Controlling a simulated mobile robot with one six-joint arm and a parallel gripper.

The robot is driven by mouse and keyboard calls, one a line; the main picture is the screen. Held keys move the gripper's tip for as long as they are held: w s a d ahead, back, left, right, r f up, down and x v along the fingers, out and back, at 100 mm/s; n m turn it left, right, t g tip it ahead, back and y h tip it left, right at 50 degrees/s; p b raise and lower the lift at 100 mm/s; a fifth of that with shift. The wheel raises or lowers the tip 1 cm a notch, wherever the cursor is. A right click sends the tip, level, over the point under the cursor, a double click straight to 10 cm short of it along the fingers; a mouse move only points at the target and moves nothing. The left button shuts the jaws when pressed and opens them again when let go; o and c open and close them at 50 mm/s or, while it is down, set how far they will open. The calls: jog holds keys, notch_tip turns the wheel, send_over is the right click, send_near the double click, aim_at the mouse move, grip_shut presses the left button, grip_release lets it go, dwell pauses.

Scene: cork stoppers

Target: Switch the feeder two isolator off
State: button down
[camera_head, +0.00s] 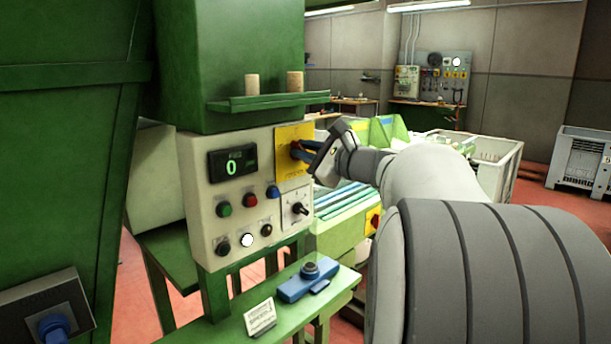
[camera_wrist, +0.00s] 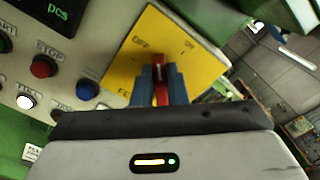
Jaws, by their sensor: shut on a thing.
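The isolator is a red handle (camera_wrist: 158,92) on a yellow plate (camera_wrist: 182,50) in the wrist view. The plate is lettered OFF at its upper left and ON at its upper right; its lower lettering is mostly hidden. In the head view the yellow plate (camera_head: 291,152) sits at the upper right of the pale control panel. My gripper (camera_wrist: 161,75) has its two blue fingers on either side of the red handle and is shut on it. In the head view my gripper (camera_head: 301,151) reaches the plate from the right, and its fingers hide most of the handle.
The panel (camera_head: 196,172) carries a display (camera_head: 232,163) reading 0, several push buttons and a black rotary selector (camera_head: 299,208) below the plate. A green shelf (camera_head: 225,104) with two corks projects above. A blue device (camera_head: 307,283) lies on the green ledge below.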

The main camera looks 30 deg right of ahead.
jog(key=n+b, duration=0.3)
jog(key=b, duration=0.1)
jog(key=f+n+b, duration=0.1)
jog(key=n+b, duration=0.2)
jog(key=b, duration=0.2)
jog(key=n+b, duration=0.3)
jog(key=b, duration=0.2)
jog(key=shift+s+a+f, duration=0.1)
jog(key=shift+a+f, duration=0.2)
jog(key=shift+f, duration=0.05)
jog(key=shift+n, duration=0.4)
jog(key=c, duration=1.4)
grip_release()
jog(key=shift+r, duration=0.15)
jog(key=shift+c, duration=0.2)
jog(key=v, duration=0.7)
jog(key=shift+s, duration=0.4)
